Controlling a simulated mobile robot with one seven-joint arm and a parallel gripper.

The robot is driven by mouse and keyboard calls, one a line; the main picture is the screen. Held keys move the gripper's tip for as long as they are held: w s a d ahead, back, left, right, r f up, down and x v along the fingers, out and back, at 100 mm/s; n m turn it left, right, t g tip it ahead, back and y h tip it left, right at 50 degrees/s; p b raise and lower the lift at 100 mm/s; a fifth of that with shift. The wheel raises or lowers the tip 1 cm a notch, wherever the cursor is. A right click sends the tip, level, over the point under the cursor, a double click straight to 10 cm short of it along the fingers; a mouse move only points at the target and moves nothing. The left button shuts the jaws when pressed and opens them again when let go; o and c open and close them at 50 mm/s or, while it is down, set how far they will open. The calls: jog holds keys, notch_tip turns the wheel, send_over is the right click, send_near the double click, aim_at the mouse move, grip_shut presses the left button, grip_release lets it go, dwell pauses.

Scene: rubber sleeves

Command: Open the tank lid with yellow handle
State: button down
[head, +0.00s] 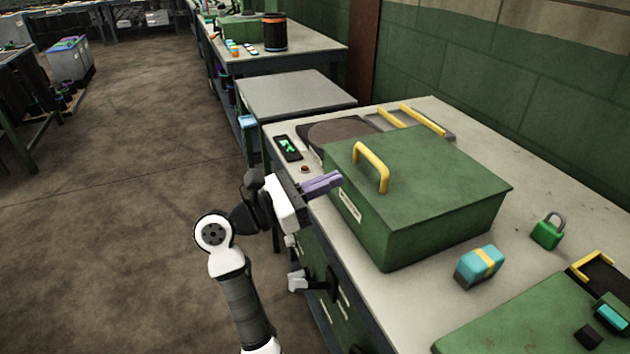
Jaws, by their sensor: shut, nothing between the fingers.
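A green tank with a flat green lid (437,172) stands on the grey-topped workbench (500,255). The lid looks closed. A yellow handle (371,167) stands up from the lid near its left edge. My gripper (340,179) has purple fingers, shut and empty. It is just left of the handle in the picture, beside the tank's upper left edge, and points right towards it. I cannot tell the exact gap between the fingertips and the tank.
Behind the tank are a round dark plate (338,132) and another yellow handle (422,119). A teal and yellow block (478,266), a green padlock (548,230) and another green lid (530,320) lie to the right. The floor (120,230) at left is clear.

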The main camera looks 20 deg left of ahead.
aim_at(352, 180)
jog(key=shift+p+x, duration=0.55)
jog(key=shift+x, duration=2.1)
jog(key=shift+r, duration=0.15)
